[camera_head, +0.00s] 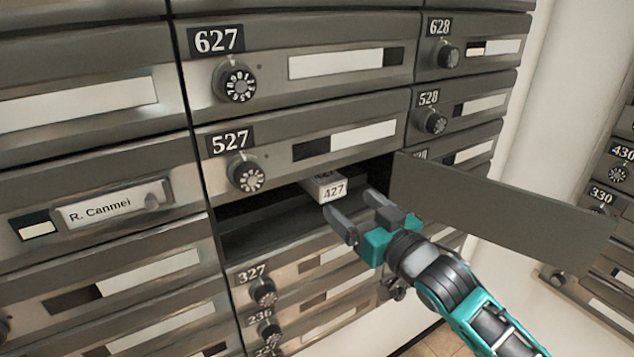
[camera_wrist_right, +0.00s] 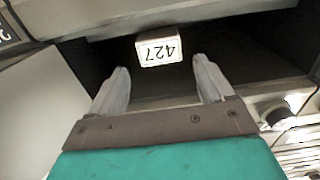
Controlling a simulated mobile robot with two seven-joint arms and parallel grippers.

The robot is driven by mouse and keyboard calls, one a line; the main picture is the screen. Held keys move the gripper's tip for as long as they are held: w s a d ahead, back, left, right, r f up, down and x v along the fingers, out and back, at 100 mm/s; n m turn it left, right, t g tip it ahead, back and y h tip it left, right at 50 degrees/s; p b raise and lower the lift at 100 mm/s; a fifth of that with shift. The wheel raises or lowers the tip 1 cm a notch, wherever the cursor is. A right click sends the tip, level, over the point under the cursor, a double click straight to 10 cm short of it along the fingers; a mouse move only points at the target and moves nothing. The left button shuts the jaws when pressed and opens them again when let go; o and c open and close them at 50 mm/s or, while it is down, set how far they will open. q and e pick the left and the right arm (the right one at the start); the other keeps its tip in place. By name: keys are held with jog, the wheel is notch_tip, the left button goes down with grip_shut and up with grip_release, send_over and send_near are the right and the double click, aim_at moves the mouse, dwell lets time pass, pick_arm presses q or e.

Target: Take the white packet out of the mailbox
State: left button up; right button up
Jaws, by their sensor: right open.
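The white packet (camera_head: 331,189), marked 427, sticks out a little at the mouth of the open mailbox (camera_head: 250,240) below box 527. In the right wrist view the packet (camera_wrist_right: 159,49) lies ahead of the fingertips, between their lines and upside down in the picture. My right gripper (camera_head: 362,213) is open and empty, just in front of the packet at the mailbox opening. It also shows in the right wrist view (camera_wrist_right: 162,82), with its fingers apart and not touching the packet. The packet's rear part is hidden inside the box. My left gripper is not in view.
The mailbox door (camera_head: 500,208) stands swung open to the right, close beside my right gripper. Closed boxes with dial knobs surround the opening, including 527 (camera_head: 310,140) above and 327 (camera_head: 310,262) below. Another bank of boxes (camera_head: 612,200) is at the far right.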

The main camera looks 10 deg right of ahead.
aim_at(334, 188)
jog(key=shift+x, duration=3.6)
jog(key=shift+f, duration=0.1)
jog(key=shift+c, duration=0.2)
jog(key=c, duration=0.7)
jog(key=shift+r+p, duration=0.35)
